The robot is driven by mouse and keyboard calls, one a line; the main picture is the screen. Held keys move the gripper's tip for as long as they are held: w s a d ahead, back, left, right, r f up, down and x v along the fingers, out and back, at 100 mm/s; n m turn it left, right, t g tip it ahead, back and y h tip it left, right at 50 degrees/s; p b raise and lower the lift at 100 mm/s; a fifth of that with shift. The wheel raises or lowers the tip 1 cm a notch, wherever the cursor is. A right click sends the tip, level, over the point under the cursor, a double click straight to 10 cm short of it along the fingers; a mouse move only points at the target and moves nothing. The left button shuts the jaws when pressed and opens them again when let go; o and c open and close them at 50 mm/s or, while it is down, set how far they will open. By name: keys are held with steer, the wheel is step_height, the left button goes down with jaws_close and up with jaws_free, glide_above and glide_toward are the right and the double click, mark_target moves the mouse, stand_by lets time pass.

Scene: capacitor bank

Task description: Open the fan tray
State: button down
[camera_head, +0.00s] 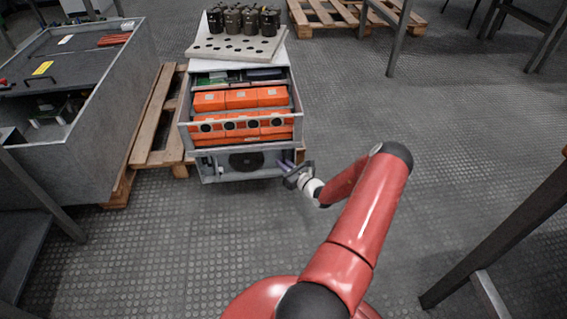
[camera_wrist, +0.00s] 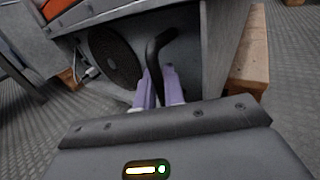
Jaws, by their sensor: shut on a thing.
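The fan tray (camera_head: 215,170) is the low grey section at the bottom of the capacitor bank cabinet, with a round black fan (camera_head: 246,161) in its face. The fan (camera_wrist: 112,55) also shows in the wrist view, left of a black bent handle (camera_wrist: 158,48). My gripper (camera_head: 290,165) is at the right end of the tray's face. In the wrist view its two purple fingers (camera_wrist: 160,88) are shut on the handle, one on each side. The handle's lower part is hidden behind the fingers and gripper body. I cannot tell how far out the tray stands.
Above the fan tray is an open section of orange capacitor blocks (camera_head: 241,98). Dark cylinders (camera_head: 241,20) stand on a perforated plate on top. A wooden pallet (camera_head: 158,120) and a grey metal bin (camera_head: 110,105) lie to the left.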

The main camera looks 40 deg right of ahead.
steer(key=s+a+p, duration=0.3)
steer(key=s+a, duration=0.2)
steer(key=s, duration=0.3)
steer(key=s+a+p, duration=0.3)
steer(key=s+a, duration=0.2)
steer(key=s, duration=0.3)
steer(key=shift+s, duration=0.15)
steer(key=c, duration=1.5)
jaws_free()
steer(key=shift+c, duration=0.2)
steer(key=s, duration=0.7)
steer(key=shift+s+d, duration=0.2)
steer(key=shift+s, duration=0.2)
